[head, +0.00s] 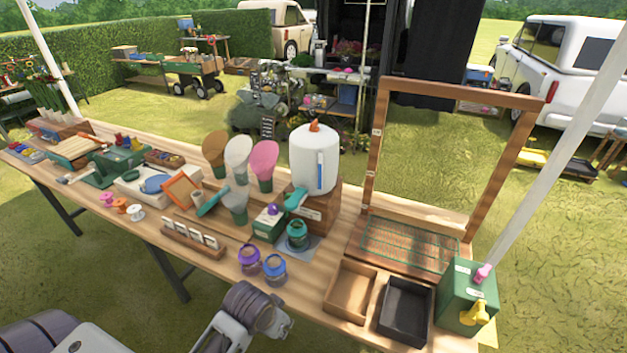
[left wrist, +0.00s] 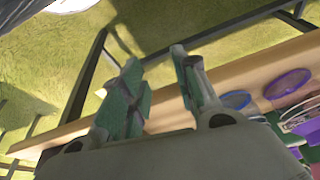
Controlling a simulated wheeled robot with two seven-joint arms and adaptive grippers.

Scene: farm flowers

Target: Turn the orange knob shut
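The orange knob (head: 314,126) is a small piece on the lid of the white drink dispenser (head: 314,158), at the middle of the table. The dispenser stands on a wooden block and has a teal tap (head: 296,199) low on its left side. The knob is too small to tell how far it is turned. My left gripper (left wrist: 154,60) shows in the left wrist view with its two green-padded fingers apart and nothing between them. It is off the table's front edge, well away from the knob. My right gripper is in neither view.
A teal jar (head: 298,235) stands under the tap. Purple (head: 249,261) and blue (head: 274,268) lidded jars stand near the front edge. Coloured cones (head: 238,155) are left of the dispenser. A wooden frame (head: 376,150) rises at right. A green box (head: 468,300) has a pink knob.

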